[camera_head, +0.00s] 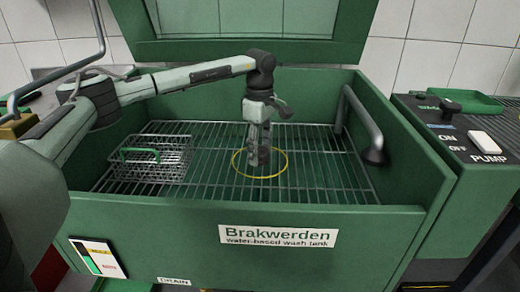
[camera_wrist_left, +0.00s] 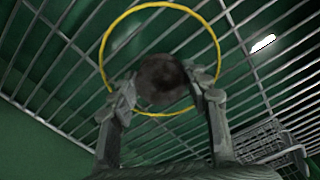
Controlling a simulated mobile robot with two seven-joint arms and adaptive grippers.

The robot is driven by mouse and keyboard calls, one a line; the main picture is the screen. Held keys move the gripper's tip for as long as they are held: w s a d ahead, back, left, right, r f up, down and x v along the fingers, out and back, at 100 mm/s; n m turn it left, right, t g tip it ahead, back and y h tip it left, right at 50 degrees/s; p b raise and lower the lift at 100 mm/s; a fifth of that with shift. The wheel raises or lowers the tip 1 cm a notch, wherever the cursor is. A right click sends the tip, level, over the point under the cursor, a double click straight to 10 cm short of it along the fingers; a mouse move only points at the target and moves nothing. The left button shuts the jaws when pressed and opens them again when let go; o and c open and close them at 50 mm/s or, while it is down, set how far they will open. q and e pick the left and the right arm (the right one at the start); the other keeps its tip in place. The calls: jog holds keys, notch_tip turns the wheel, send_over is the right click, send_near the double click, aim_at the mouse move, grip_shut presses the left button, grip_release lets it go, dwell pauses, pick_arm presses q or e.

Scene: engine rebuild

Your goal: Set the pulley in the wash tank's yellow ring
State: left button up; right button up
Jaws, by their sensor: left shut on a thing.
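The pulley (camera_wrist_left: 162,80) is a dark, round, dirty-looking part between the two fingers of my left gripper (camera_wrist_left: 163,92) in the left wrist view. The left gripper (camera_head: 258,156) is shut on it and points down into the wash tank (camera_head: 150,215) in the head view. The yellow ring (camera_head: 286,164) lies on the tank's wire rack, and it also shows in the left wrist view (camera_wrist_left: 106,40). The pulley overlaps the lower part of the ring in the wrist view. I cannot tell whether it touches the rack. My right gripper is not in view.
A wire basket (camera_head: 125,172) with a green handle stands on the rack at the left. A grey pipe (camera_head: 362,118) curves down the tank's right wall. A control panel with a white pump switch (camera_head: 485,142) is at the right. Bare rack surrounds the ring.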

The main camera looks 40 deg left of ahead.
aim_at(260, 152)
pick_arm(q)
jog(key=o, duration=1.4)
notch_tip(260, 152, up, 12)
jog(key=shift+r, duration=0.1)
